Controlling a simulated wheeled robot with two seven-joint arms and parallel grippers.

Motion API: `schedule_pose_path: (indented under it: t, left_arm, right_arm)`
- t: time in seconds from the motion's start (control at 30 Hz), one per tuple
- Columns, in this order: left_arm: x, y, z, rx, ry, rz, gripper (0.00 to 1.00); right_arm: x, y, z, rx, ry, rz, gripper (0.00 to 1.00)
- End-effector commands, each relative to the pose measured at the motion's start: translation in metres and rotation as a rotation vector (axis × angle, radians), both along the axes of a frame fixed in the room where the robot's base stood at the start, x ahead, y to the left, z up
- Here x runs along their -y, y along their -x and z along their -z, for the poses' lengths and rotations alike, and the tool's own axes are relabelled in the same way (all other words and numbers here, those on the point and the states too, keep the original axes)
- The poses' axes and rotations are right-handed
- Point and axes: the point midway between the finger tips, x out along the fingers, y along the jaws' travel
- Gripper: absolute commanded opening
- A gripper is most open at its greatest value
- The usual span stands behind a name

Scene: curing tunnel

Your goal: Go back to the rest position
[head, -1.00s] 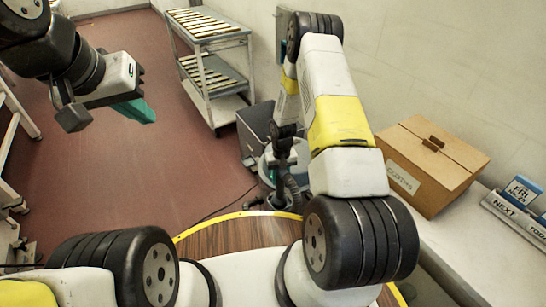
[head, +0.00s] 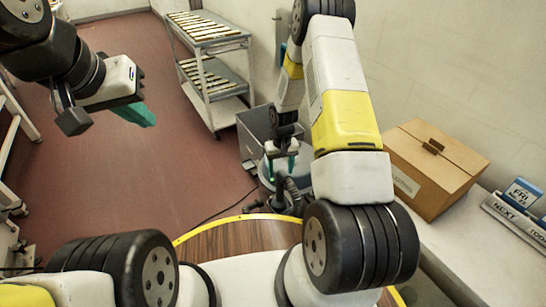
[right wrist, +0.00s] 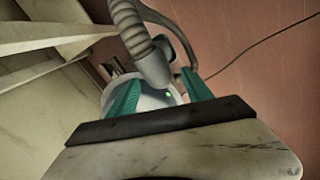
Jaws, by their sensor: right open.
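My left gripper (head: 134,113) hangs over the red floor at the upper left. Its teal fingers overlap from this side, so I cannot tell whether they are apart. My right gripper (head: 281,156) points down beyond the front rim of my base, partly behind my right arm. Its teal fingers stand apart, and nothing is seen held between them. In the right wrist view the two fingers (right wrist: 160,92) are spread, with a grey hose and a pale round machine top beyond them.
A machine with a hose (head: 296,190) stands on the floor below my right gripper, near a grey bin (head: 254,132). A rack cart (head: 213,86) stands behind. A cardboard box (head: 437,170) and a calendar block (head: 522,192) are on the right counter. The red floor (head: 130,180) is clear.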

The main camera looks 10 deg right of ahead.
Motion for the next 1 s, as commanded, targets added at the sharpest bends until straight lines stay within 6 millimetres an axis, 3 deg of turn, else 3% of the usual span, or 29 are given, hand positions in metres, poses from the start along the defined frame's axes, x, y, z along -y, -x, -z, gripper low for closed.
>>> schedule_pose_path:
  t: [0.27, 0.37, 0.47, 0.67, 0.8, 1.0]
  left_arm:
    - [0.0, 0.0, 0.0, 0.0, 0.0, 0.0, 0.0]
    - [0.0, 0.0, 0.0, 0.0, 0.0, 0.0, 0.0]
    - [0.0, 0.0, 0.0, 0.0, 0.0, 0.0, 0.0]
    - [0.0, 0.0, 0.0, 0.0, 0.0, 0.0, 0.0]
    - [0.0, 0.0, 0.0, 0.0, 0.0, 0.0, 0.0]
    - [0.0, 0.0, 0.0, 0.0, 0.0, 0.0, 0.0]
  right_arm:
    - [0.0, 0.0, -0.017, 0.001, 0.0, 0.0, 0.59]
    - [0.001, -0.003, -0.033, 0.016, -0.001, 0.002, 0.59]
    - [0.001, -0.007, -0.071, 0.049, -0.004, 0.01, 0.59]
    - [0.002, 0.003, -0.182, 0.143, -0.019, 0.029, 0.59]
    - [0.0, 0.025, -0.253, 0.21, -0.037, 0.037, 0.59]
    - [-0.005, 0.074, -0.337, 0.305, -0.07, 0.046, 0.59]
